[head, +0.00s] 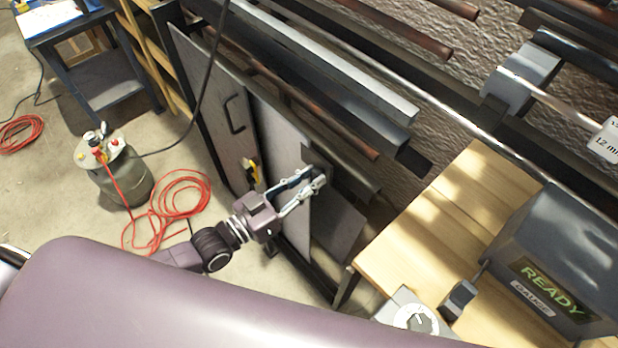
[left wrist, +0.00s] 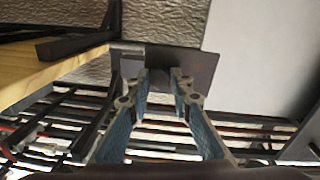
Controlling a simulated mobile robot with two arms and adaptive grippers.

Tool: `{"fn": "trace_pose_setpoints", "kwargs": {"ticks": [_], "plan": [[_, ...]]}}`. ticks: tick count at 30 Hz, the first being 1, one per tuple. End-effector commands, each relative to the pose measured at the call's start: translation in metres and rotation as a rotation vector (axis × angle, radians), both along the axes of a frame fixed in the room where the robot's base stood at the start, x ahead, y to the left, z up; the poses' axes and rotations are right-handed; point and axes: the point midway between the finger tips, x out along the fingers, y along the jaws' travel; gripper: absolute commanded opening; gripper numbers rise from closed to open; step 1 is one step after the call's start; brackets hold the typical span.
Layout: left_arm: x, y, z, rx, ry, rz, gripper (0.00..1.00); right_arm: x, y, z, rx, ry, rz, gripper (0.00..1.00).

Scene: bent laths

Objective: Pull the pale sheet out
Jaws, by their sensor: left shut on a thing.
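The pale sheet (head: 282,142) stands on edge in the rack, to the right of a grey panel with a handle. It fills the upper right of the left wrist view (left wrist: 255,60). A dark plate (head: 313,157) overlaps its right edge; it also shows in the left wrist view (left wrist: 205,68). I cannot tell whether plate and sheet are joined. My left gripper (head: 318,182) is at this edge, its fingertips (left wrist: 168,80) shut on the dark plate. The fingers partly hide the contact. My right gripper is not in view.
The handled panel (head: 219,125) stands close on the left. Metal bars (head: 335,75) lie above the sheet. A wooden bench (head: 440,215) with a gauge box (head: 550,260) is at right. A gas bottle (head: 122,178) and red hose (head: 178,205) occupy the floor at left.

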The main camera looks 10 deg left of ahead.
Motion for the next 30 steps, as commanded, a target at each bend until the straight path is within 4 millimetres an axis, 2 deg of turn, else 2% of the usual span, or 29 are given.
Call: {"fn": "trace_pose_setpoints", "kwargs": {"ticks": [8,11,14,18,24,30], "plan": [[0.0,0.0,0.0,0.0,0.0,0.0,0.0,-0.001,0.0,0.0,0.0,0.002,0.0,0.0],[-0.004,-0.006,0.001,-0.002,0.002,0.0,0.0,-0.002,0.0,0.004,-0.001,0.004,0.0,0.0],[-0.016,-0.023,0.002,-0.008,0.007,-0.001,0.0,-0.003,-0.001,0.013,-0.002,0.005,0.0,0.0],[-0.04,-0.058,0.002,-0.01,0.01,-0.001,0.0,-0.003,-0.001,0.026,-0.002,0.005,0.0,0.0],[-0.07,-0.104,0.0,-0.005,0.01,-0.003,0.0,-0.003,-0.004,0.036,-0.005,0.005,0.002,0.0],[-0.083,-0.124,-0.001,0.0,0.005,-0.003,0.0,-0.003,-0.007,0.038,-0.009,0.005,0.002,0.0]]}}
